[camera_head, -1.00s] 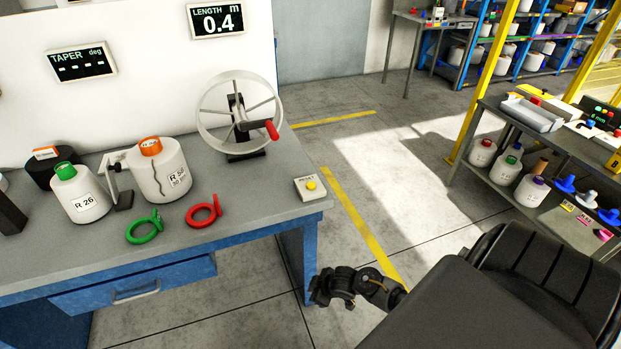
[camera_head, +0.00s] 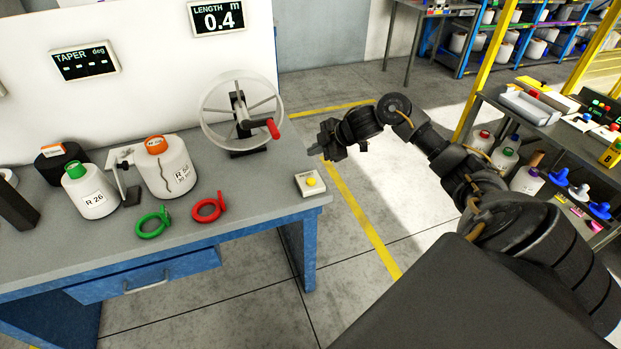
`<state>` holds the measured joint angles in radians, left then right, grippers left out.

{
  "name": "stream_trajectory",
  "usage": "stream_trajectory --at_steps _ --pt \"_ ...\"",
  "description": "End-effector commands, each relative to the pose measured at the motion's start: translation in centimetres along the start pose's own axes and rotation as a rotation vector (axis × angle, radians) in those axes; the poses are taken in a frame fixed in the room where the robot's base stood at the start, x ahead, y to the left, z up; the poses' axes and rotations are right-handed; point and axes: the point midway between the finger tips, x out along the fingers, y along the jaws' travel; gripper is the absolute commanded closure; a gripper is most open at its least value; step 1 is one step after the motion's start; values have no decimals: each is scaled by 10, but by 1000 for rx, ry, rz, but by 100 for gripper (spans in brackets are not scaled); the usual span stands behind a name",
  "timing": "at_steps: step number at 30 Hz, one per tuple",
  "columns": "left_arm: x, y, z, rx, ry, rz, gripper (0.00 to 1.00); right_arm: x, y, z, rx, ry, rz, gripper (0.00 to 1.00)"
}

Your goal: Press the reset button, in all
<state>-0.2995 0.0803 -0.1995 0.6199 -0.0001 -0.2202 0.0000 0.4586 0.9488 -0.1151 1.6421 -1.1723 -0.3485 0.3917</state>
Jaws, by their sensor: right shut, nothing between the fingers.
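The reset button is a yellow button on a small white box (camera_head: 309,183) at the right front corner of the workbench (camera_head: 250,208). My right gripper (camera_head: 313,151) is shut and empty. In the picture it shows just above the reset box, pointing left, apart from the button. My left gripper is not in view. A length display (camera_head: 217,19) on the wall reads 0.4 m.
A wheel with a red crank handle (camera_head: 241,110) stands behind the box. Green (camera_head: 153,223) and red (camera_head: 208,208) rings, bobbins R 26 (camera_head: 91,191) and another bobbin (camera_head: 167,168) stand left. A shelf (camera_head: 500,108) stands right.

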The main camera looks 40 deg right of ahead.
Motion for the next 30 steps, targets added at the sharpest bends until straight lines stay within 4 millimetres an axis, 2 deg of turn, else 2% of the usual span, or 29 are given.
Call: stream_trajectory --at_steps 14,20,30 --pt "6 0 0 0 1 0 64 5 -3 2 0 1 -1 100" --pt "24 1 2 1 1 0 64 18 -12 12 1 1 0 100" --pt "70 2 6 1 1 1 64 50 -37 35 1 2 -1 100"
